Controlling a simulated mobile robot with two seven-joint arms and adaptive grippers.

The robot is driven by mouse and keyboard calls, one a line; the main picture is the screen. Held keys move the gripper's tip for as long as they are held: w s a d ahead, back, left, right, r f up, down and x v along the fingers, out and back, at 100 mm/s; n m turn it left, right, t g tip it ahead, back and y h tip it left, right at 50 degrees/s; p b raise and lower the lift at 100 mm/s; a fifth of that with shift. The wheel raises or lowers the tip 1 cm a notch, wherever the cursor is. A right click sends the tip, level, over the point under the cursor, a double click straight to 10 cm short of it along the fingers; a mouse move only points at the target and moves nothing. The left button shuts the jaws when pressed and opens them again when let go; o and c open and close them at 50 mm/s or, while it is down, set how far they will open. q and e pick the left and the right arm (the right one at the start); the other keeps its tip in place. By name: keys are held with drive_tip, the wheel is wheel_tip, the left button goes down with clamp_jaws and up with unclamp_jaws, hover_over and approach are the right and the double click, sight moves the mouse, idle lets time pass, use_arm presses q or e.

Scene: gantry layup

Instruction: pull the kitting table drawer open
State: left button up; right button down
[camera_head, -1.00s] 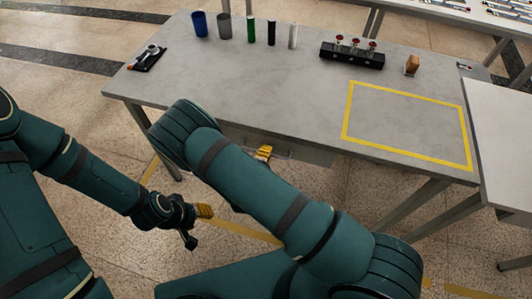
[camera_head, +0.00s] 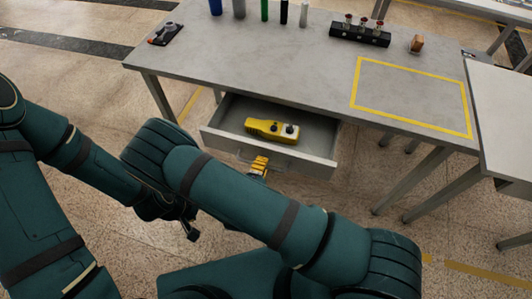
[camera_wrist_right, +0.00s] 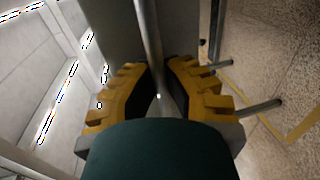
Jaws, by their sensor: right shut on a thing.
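The kitting table (camera_head: 290,65) is grey, and its drawer (camera_head: 318,165) stands pulled out below the front edge. A yellow device with dark knobs (camera_head: 270,129) lies inside the drawer. My right gripper (camera_head: 259,168) is at the drawer front, shut on the bar handle (camera_head: 285,162). In the right wrist view the metal bar (camera_wrist_right: 152,45) runs between the yellow fingers (camera_wrist_right: 158,88). My left gripper is at the lower left, mostly hidden behind my right arm, and its fingers do not show clearly.
On the table top are several cylinders (camera_head: 264,10), a black rack with red-topped items (camera_head: 360,35), a brown block (camera_head: 416,44), a dark tray with a tool (camera_head: 165,34) and an empty yellow outlined area (camera_head: 410,98). A pale table (camera_head: 505,115) adjoins at right.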

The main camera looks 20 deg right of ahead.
drive_tip(key=shift+f+v, duration=0.25)
drive_tip(key=shift+v, duration=0.95)
drive_tip(key=shift+f+v, duration=0.2)
drive_tip(key=shift+v, duration=0.95)
drive_tip(key=c, duration=1)
unclamp_jaws()
wheel_tip(320, 180, up, 10)
drive_tip(key=shift+s+r, duration=0.1)
